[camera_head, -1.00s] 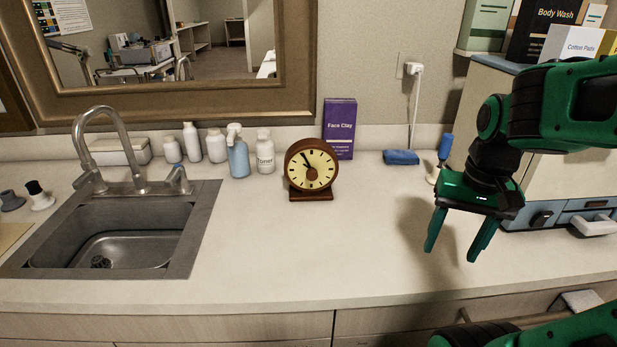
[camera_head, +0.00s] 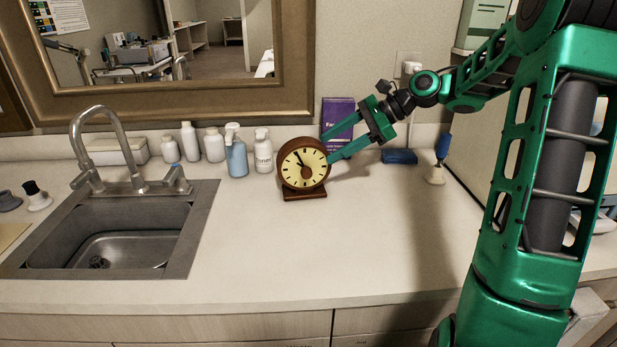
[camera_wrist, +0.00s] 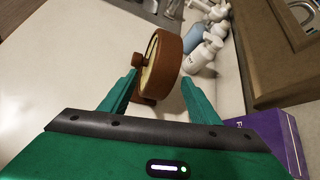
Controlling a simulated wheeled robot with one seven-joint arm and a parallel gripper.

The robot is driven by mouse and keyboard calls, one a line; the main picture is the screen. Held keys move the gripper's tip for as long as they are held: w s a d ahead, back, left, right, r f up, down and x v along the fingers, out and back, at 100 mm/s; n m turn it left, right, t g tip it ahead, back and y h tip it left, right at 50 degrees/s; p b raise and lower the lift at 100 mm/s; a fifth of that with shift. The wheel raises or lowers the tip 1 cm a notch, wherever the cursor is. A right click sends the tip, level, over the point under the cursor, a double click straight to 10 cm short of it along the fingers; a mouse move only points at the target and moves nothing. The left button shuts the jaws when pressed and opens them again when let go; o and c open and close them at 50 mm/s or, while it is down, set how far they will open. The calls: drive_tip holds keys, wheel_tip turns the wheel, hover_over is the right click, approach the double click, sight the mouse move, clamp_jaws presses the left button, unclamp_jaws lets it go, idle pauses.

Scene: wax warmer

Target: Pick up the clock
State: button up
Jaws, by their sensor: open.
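The round brown clock (camera_head: 303,165) with a cream face stands upright on its brown base on the counter. In the wrist view the clock (camera_wrist: 168,62) shows edge-on, beyond and partly between my two fingers. My gripper (camera_head: 328,148) is open and comes in from the right, its fingertips close to the clock's right side. In the wrist view my gripper (camera_wrist: 158,82) has one green finger on each side of the clock's near edge. I cannot tell whether either finger touches it.
A purple box (camera_head: 337,115) stands right behind my gripper. White and blue bottles (camera_head: 236,155) stand left of the clock, the nearest close beside it. The sink (camera_head: 120,235) is farther left. A blue folded cloth (camera_head: 399,156) lies to the right. The counter in front (camera_head: 300,250) is clear.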

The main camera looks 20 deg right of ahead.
sight(312, 142)
wheel_tip(312, 142, up, 3)
drive_tip(key=m+y, duration=0.2)
drive_tip(key=shift+a+m+y, duration=0.15)
drive_tip(key=shift+m+y, duration=0.15)
drive_tip(key=shift+y, duration=0.1)
drive_tip(key=shift+w+a, duration=0.1)
drive_tip(key=shift+a, duration=0.25)
drive_tip(key=x, duration=0.5)
drive_tip(key=shift+a+f, duration=0.1)
drive_tip(key=shift+f, duration=0.05)
drive_tip(key=x, duration=0.5)
drive_tip(key=shift+f, duration=0.25)
drive_tip(key=shift+r, duration=0.1)
clamp_jaws()
